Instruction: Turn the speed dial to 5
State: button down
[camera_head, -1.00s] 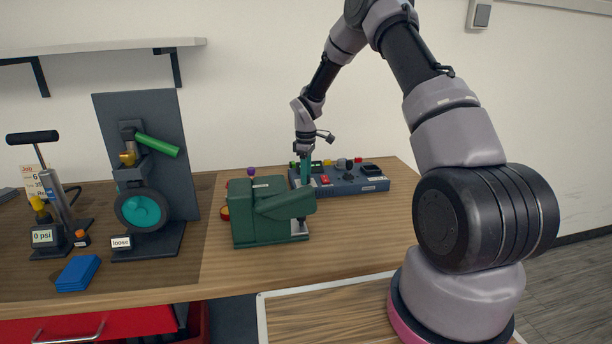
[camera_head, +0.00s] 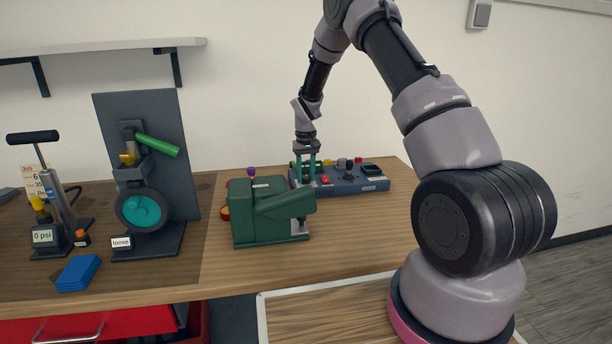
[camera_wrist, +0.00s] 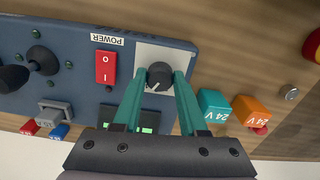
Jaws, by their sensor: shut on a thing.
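The speed dial (camera_wrist: 160,77) is a dark round knob with a pale pointer line on a light plate at one end of the blue control box (camera_head: 345,186). The pointer aims toward the lower left in the wrist view. My gripper (camera_wrist: 159,78) has its two teal fingers shut on the dial, one on each side. In the head view my gripper (camera_head: 306,176) reaches down onto the left end of the box. The dial's scale numbers cannot be read, and the dial is hidden in the head view.
A red power switch (camera_wrist: 106,67) sits close beside the dial. Teal (camera_wrist: 213,105) and orange (camera_wrist: 250,110) blocks marked 24 V lie by the box. A green machine (camera_head: 268,211) stands in front of it. The tabletop to the right is clear.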

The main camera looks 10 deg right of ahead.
aim_at(306, 177)
jog(key=m, duration=0.6)
dwell(0.6)
jog(key=shift+c, duration=2.2)
grip_release()
notch_tip(306, 177, up, 11)
